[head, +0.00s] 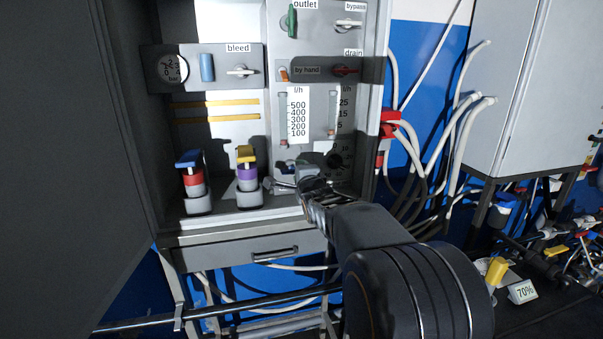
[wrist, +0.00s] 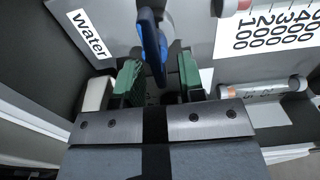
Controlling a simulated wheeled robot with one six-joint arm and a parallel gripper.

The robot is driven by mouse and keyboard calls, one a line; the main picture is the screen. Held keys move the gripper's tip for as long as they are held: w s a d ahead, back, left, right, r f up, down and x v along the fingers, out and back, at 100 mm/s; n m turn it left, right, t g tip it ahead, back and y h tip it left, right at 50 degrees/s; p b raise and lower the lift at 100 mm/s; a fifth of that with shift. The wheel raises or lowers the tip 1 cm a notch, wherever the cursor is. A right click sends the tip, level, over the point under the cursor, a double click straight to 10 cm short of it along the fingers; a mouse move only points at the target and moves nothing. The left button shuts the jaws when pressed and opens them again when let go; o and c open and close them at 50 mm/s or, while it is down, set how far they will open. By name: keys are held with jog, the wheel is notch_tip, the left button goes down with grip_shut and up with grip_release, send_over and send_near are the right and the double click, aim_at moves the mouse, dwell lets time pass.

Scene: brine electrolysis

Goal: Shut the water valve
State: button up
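The water valve's blue handle (wrist: 150,45) is in the upper middle of the wrist view, beside a white label reading "Water" (wrist: 90,33). My gripper (wrist: 159,76) has two green-padded fingers, one on each side of the handle. They stand apart, with a gap on both sides of the handle, so the gripper is open. In the head view my gripper (head: 292,184) reaches into the lower right of the open cabinet, below the flow meters. The arm and gripper hide most of the valve there.
Flow meters with an "l/h" scale (head: 298,116) are just above my gripper. Blue-topped (head: 190,158) and yellow-topped (head: 246,153) valves stand to its left. A red-handled drain valve (head: 345,71) is higher up. White hoses (head: 440,150) hang right of the cabinet.

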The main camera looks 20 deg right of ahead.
jog(key=b+v, duration=0.1)
jog(key=v, duration=1.3)
jog(key=shift+b, duration=0.35)
jog(key=shift+d, duration=0.1)
jog(key=s+f+n+g, duration=0.5)
jog(key=f+n+g, duration=0.3)
jog(key=f+n, duration=0.3)
jog(key=s+a+f+n+g+y, duration=0.3)
jog(key=s+a+f+n+g, duration=0.2)
jog(key=s+a+f+n, duration=0.3)
jog(key=s+a+n, duration=0.1)
jog(key=s+a, duration=0.1)
jog(key=a, duration=0.1)
jog(key=shift+s+a+n+g+y, duration=0.25)
jog(key=shift+s+n+g+y, duration=0.05)
jog(key=shift+g+y, duration=0.1)
